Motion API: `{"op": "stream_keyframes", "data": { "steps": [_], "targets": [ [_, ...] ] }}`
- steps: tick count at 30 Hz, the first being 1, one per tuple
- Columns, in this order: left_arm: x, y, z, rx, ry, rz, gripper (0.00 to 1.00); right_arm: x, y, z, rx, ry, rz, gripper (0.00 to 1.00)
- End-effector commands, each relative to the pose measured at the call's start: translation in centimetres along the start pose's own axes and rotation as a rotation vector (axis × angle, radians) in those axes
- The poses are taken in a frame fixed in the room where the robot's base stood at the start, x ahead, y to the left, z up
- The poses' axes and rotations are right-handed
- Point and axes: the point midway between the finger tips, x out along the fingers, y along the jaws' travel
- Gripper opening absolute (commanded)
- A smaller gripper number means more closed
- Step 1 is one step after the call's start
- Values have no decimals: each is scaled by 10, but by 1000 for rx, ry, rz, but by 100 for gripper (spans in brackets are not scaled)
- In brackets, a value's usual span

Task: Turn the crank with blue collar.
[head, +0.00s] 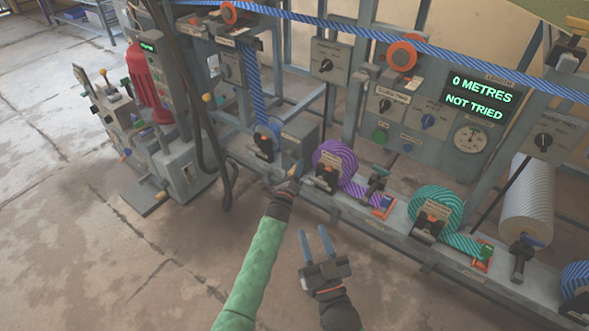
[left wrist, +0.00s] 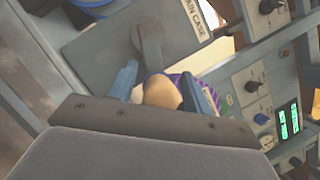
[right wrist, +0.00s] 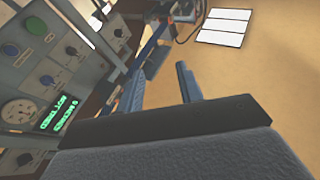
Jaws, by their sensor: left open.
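A grey crank arm (left wrist: 149,40) is mounted on the box labelled "...AIN CASE" (left wrist: 110,40), in the left wrist view. Its tan handle (left wrist: 162,92) lies between the two blue fingers of my left gripper (left wrist: 160,88), which is open around it; I cannot tell whether they touch it. In the head view my left gripper (head: 292,182) is in front of the grey case (head: 300,132), and it and my arm hide most of the crank. My right gripper (head: 314,234) is open and empty, lower and to the right.
A purple striped roll (head: 335,160) stands close right of my left gripper, and a green striped roll (head: 436,205) farther right. A display (head: 480,98) reads "0 METRES NOT TRIED". A black cable (head: 228,185) hangs at left. The floor in front is free.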

Motion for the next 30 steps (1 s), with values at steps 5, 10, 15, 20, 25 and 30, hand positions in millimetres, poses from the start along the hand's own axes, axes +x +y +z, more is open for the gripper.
{"op": "stream_keyframes", "data": {
  "steps": [5,10,15,20,25,30],
  "targets": [
    [0,0,0,0,0,0,24,0,0,0,0,-2,0,36],
    [0,-1,0,0,-1,-2,0,0,0,2,0,-5,-1,36],
    [1,-2,0,1,-1,-4,0,0,0,3,0,-6,-1,36],
    [1,-2,0,9,-2,-9,0,0,-1,-1,-3,14,-3,36],
    [1,-1,0,31,-3,-19,0,14,-4,-52,-14,170,-13,36],
    [1,1,-1,69,-4,-36,0,16,-7,-109,-28,365,-26,36]
  ]
}}
